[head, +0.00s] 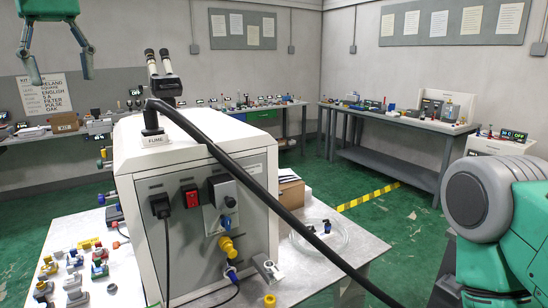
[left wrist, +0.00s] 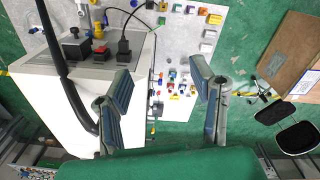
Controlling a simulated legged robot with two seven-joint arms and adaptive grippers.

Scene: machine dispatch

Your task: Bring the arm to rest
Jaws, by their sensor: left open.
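My left gripper (head: 61,75) hangs at the top left of the head view, its green body partly cut off by the upper edge. Its two fingers point down and are wide apart, with nothing between them. In the left wrist view the same gripper (left wrist: 160,82) shows its two dark-padded fingers apart and empty, above the bench and the floor. It touches nothing. My right arm (head: 488,205) shows at the right edge as a grey and green joint. The right gripper is out of view.
A white fume machine (head: 132,185) with a black hose (head: 262,200) stands on the near bench (head: 345,240). Small colored fittings (head: 73,275) lie at its left. A grey table (head: 395,119) and a back bench line the walls.

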